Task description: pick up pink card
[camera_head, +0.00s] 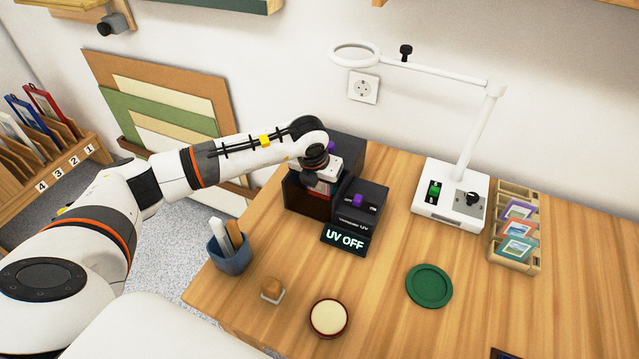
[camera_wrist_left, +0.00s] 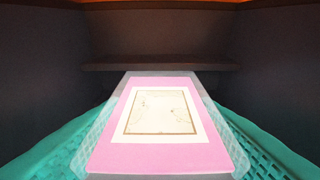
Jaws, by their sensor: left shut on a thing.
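The pink card (camera_wrist_left: 160,155) carries a framed pale print with a cream border. It fills the middle of the left wrist view, between the teal pads of my left gripper (camera_wrist_left: 160,125), which is shut on it. Dark walls and a ledge (camera_wrist_left: 160,67) surround the card's far end. In the head view my left gripper (camera_head: 320,184) points down into the dark box (camera_head: 302,203) of the UV viewer; the wrist hides most of the opening, and the card is hard to make out there. My right gripper is not in view.
A white magnifier lamp (camera_head: 450,195) and a card rack (camera_head: 516,228) stand to the right. A pen cup (camera_head: 229,252), stamp (camera_head: 272,290), cream round pad (camera_head: 329,317) and green coaster (camera_head: 429,286) sit in front.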

